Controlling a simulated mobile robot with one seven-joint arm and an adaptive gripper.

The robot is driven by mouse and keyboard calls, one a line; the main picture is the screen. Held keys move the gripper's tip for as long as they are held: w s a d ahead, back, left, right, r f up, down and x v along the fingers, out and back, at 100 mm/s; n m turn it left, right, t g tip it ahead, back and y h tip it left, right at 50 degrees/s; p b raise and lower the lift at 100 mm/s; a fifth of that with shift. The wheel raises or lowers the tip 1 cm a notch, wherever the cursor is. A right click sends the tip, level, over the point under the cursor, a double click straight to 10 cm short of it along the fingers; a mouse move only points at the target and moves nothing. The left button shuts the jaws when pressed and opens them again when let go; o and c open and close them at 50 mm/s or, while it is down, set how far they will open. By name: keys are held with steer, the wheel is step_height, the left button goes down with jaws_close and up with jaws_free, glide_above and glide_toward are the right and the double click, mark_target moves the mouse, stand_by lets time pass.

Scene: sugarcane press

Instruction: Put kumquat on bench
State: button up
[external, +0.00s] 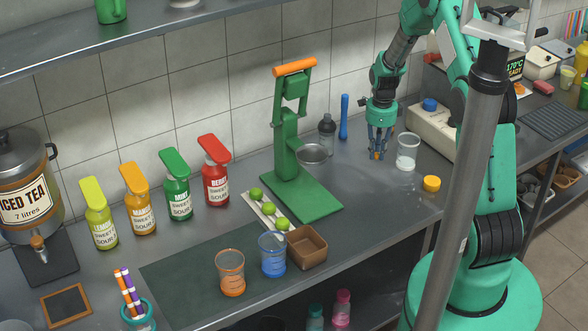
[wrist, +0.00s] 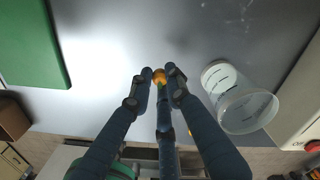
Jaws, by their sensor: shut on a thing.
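My gripper (external: 378,150) hangs fingers-down over the back right part of the metal bench (external: 350,185), between the blue stick and a clear cup. In the wrist view my gripper (wrist: 160,76) has its fingers closed around a small orange kumquat (wrist: 159,77). The kumquat shows at the fingertips, partly covered by the fingers. A bit of orange shows between the fingertips in the external view too. The fingertips are close to the bench top; I cannot tell whether the kumquat touches it.
A clear cup (external: 407,151) stands just right of my gripper. The green press (external: 294,190) stands to the left. A dark bottle (external: 327,136) and a blue stick (external: 344,118) stand near the wall. The bench between press and cup is clear.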

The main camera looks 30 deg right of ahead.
steer(key=shift+w+d+f+b, duration=0.3)
steer(key=shift+d+b, duration=0.1)
steer(key=shift+d, duration=0.15)
steer(key=shift+w+d+f+b, duration=0.2)
steer(key=shift+d+f+b, duration=0.15)
steer(key=shift+d, duration=0.2)
steer(key=shift+w+d+m+b, duration=0.3)
steer(key=shift+d+b, duration=0.1)
steer(key=shift+d, duration=0.25)
steer(key=shift+r, duration=0.1)
steer(key=b, duration=0.2)
glide_above(366, 141)
steer(key=shift+f, duration=0.8)
steer(key=shift+f+b, duration=0.6)
steer(key=shift+f, duration=1.15)
steer(key=shift+f, duration=0.1)
